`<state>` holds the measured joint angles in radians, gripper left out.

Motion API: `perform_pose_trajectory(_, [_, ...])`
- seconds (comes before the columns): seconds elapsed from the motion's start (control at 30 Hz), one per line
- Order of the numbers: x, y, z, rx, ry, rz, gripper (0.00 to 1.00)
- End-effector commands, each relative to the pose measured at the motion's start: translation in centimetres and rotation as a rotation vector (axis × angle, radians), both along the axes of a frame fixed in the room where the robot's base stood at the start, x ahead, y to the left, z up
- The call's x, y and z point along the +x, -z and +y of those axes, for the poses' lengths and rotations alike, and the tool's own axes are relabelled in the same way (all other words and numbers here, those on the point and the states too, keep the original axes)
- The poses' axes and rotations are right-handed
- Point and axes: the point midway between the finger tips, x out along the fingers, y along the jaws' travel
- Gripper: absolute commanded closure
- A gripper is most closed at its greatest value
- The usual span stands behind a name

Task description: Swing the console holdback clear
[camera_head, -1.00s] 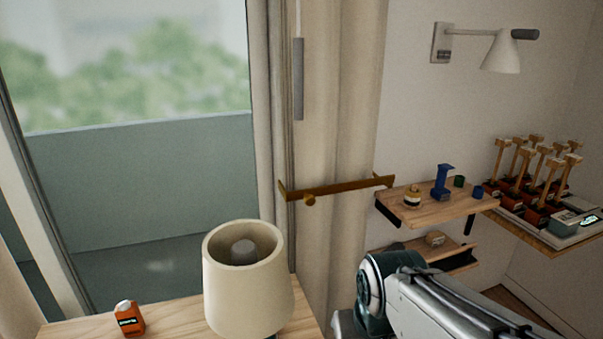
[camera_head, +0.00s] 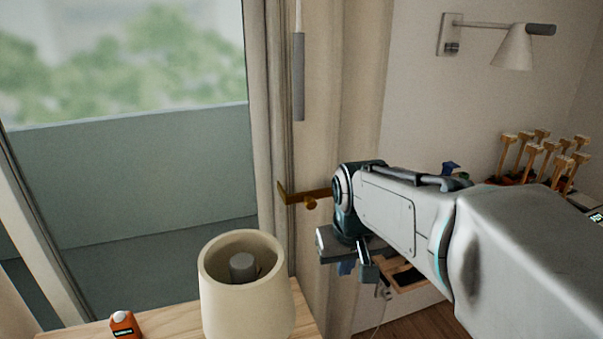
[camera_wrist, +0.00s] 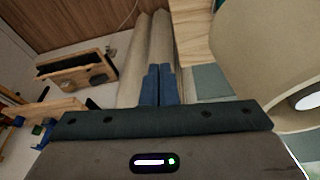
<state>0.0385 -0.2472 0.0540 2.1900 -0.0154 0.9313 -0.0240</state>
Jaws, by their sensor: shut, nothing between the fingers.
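The brass holdback (camera_head: 300,197) is a bar across the beige curtain (camera_head: 360,70) in the head view. Its left end has an upturned tip and a small knob; my arm hides its right part. My gripper (camera_head: 346,269) is below and right of the knob, in front of the lower curtain, pointing down. Its two blue fingers (camera_wrist: 159,70) are together and empty in the wrist view, over the curtain folds (camera_wrist: 133,62). I cannot make out the holdback in the wrist view.
A cream lampshade (camera_head: 245,295) stands on the wooden console (camera_head: 165,325), left of my gripper, and looms at right in the wrist view. Wall shelves (camera_wrist: 75,75) lie left in the wrist view. A wall lamp (camera_head: 514,48) is upper right.

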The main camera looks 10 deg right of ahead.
Motion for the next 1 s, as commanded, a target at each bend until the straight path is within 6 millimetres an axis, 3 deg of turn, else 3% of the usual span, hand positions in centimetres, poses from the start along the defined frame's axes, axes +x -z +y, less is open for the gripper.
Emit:
perform_pose_trajectory(0.03, [2.6, -1.8, 0.1, -0.003, -0.013, 0.000, 1.00])
perform_pose_trajectory(0.2, [10.4, -5.3, 0.3, -0.009, -0.062, -0.013, 1.00])
perform_pose_trajectory(0.5, [22.9, -8.3, 0.0, 0.016, -0.130, -0.042, 1.00])
perform_pose_trajectory(0.7, [27.6, -8.5, -0.6, 0.036, -0.149, -0.057, 1.00])
perform_pose_trajectory(1.0, [29.1, -8.4, -0.9, 0.043, -0.155, -0.066, 1.00])
